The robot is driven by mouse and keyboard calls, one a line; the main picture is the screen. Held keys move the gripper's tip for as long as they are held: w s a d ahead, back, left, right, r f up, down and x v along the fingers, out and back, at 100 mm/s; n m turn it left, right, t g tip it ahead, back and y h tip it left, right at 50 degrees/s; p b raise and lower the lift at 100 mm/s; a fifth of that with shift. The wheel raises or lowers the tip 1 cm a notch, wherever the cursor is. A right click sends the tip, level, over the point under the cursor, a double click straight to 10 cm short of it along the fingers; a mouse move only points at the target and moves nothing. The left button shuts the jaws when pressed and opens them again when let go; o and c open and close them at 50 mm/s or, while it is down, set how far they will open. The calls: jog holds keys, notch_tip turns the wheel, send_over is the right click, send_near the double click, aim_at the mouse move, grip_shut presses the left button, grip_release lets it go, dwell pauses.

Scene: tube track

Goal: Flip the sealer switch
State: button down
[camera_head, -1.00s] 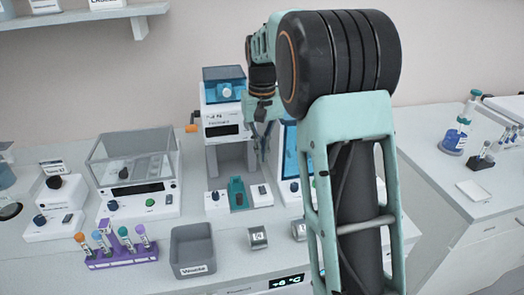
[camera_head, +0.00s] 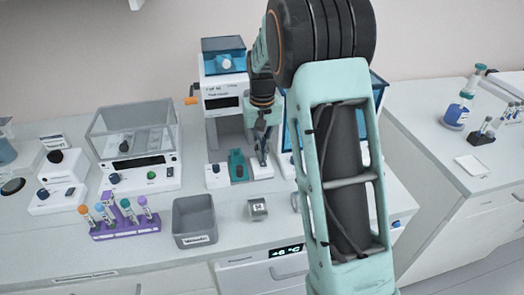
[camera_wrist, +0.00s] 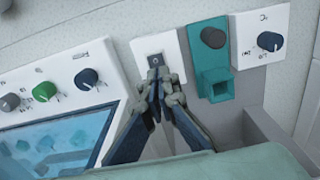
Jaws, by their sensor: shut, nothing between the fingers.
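The sealer (camera_head: 222,97) is a white machine with a blue top, standing on the middle of the bench. Its base carries a dark blue knob, a teal tube holder (camera_head: 237,166) and a white plate with the switch. In the wrist view the switch (camera_wrist: 155,58) is a small dark rocker on that white plate (camera_wrist: 174,42). My gripper (camera_wrist: 158,76) is shut and empty, with its fingertips at the lower edge of the switch, partly covering it. I cannot tell whether they touch it. In the head view my gripper (camera_head: 262,162) is low over the right side of the sealer base.
A blue-screened machine (camera_wrist: 50,145) with knobs stands close beside my gripper. A grey waste bin (camera_head: 194,219), a small metal block (camera_head: 257,210) and a purple tube rack (camera_head: 124,228) are in front. A clear-lidded machine (camera_head: 134,150) stands left.

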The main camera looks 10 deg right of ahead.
aim_at(263, 163)
jog(key=shift+f, duration=0.45)
jog(key=shift+s+f, duration=0.1)
jog(key=shift+s, duration=0.7)
jog(key=shift+r, duration=0.65)
notch_tip(263, 163, up, 13)
jog(key=p, duration=0.2)
jog(key=shift+r, duration=0.15)
